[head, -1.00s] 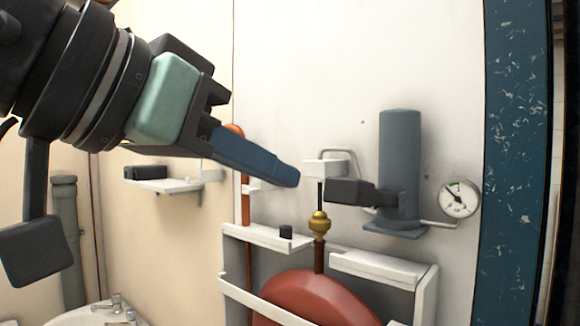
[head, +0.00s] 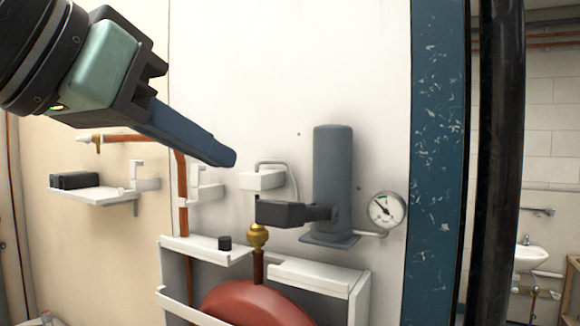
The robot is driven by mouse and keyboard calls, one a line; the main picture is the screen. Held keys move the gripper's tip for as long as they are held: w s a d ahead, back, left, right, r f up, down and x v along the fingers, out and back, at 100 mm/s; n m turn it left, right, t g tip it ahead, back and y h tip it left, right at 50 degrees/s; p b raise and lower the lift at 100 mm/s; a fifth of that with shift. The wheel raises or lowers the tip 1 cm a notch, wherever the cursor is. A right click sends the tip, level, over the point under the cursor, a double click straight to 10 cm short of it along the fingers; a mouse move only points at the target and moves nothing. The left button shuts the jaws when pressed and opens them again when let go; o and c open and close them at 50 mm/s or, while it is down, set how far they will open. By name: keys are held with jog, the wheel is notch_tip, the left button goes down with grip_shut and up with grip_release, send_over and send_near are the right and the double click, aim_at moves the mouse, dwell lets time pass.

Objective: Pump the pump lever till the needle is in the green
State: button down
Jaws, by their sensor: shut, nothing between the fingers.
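The pump is a grey upright cylinder (head: 333,182) on a base plate against the white wall. Its dark lever (head: 282,213) sticks out to the left, about level. The round white gauge (head: 386,210) is at the pump's right, joined by a pipe. Its dark needle points to the upper left; a small green mark shows on the dial, but I cannot tell exactly how the needle lies against it. My gripper (head: 228,158) has its blue fingers shut and empty, above and left of the lever, apart from it.
A white block with a bent pipe (head: 262,180) stands between my gripper and the pump, above a brass fitting (head: 257,237). A red tank (head: 255,305) sits in a white frame below. A shelf (head: 100,194) with a black box is at left. A blue post (head: 437,160) stands at right.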

jog(key=shift+g, duration=0.3)
jog(key=r, duration=0.1)
jog(key=w+d+r+p, duration=0.1)
jog(key=r, duration=0.1)
jog(key=r+p, duration=0.1)
jog(key=shift+w+d+r, duration=0.15)
jog(key=shift+d+r, duration=0.05)
jog(key=shift+r, duration=0.05)
jog(key=p, duration=0.5)
send_over(303, 212)
jog(key=a, duration=0.3)
jog(key=f, duration=0.4)
jog(key=shift+s, duration=0.25)
jog(key=f, duration=0.1)
jog(key=f+p, duration=0.1)
jog(key=f, duration=0.1)
jog(key=shift+s+a, duration=0.2)
jog(key=shift+s+a+f, duration=0.1)
jog(key=shift+s+f, duration=0.05)
jog(key=shift+f, duration=0.6)
jog(key=shift+f, duration=0.1)
